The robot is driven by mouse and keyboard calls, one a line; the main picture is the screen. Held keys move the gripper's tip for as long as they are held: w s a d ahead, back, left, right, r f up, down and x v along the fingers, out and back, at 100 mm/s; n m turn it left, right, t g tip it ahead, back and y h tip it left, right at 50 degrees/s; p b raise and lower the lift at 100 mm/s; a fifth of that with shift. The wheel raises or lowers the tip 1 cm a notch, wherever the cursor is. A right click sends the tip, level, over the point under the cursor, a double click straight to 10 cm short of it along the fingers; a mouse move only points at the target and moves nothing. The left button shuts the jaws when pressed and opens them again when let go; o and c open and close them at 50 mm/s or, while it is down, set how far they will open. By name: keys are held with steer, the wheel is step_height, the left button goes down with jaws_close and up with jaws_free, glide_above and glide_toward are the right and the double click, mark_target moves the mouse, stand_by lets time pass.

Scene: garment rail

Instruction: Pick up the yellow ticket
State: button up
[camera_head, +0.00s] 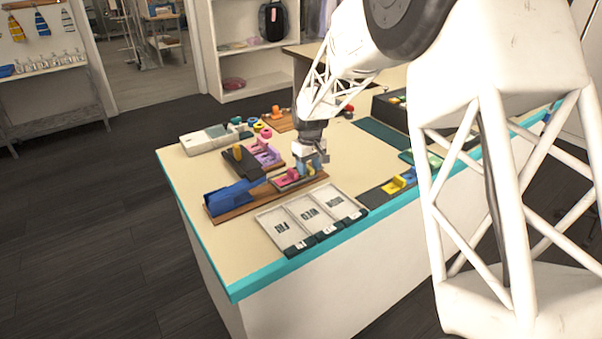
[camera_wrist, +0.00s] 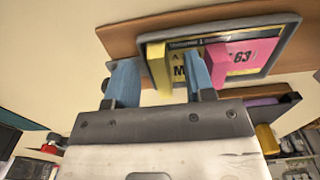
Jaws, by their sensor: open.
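The yellow ticket (camera_wrist: 183,66) lies in a dark shallow tray (camera_wrist: 291,21) beside a pink ticket (camera_wrist: 240,55) marked 63. It has an upright yellow tab. My gripper (camera_wrist: 162,82) is open, with one blue finger on each side of this tab in the wrist view. The right finger covers part of the ticket; I cannot tell whether either finger touches it. In the head view my gripper (camera_head: 313,163) is low over the tray, and the yellow ticket (camera_head: 309,171) is partly hidden by it. The pink ticket (camera_head: 287,181) lies to its left.
The tray sits on a wooden board (camera_head: 240,212) with a blue rack (camera_head: 228,195) at its left end. White trays (camera_head: 282,228) with dark labels lie in front. A black block (camera_head: 240,165) and pink pieces (camera_head: 264,153) stand behind. Another yellow piece (camera_head: 396,185) lies right.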

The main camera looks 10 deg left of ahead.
jaws_close()
stand_by(0.3)
steer(key=shift+r, duration=1.55)
steer(key=shift+s+d+r, duration=0.1)
steer(key=shift+s+r, duration=0.05)
steer(key=shift+r, duration=0.1)
steer(key=s+d, duration=0.2)
steer(key=s, duration=0.3)
steer(key=s+d+r, duration=0.1)
steer(key=s+d, duration=0.1)
steer(key=s, duration=0.2)
steer(key=s+d, duration=0.1)
steer(key=s, duration=0.4)
steer(key=shift+s+d+r, duration=0.25)
steer(key=shift+s+d, duration=0.05)
steer(key=shift+d, duration=0.1)
steer(key=shift+r, duration=0.2)
steer(key=shift+r, duration=2.3)
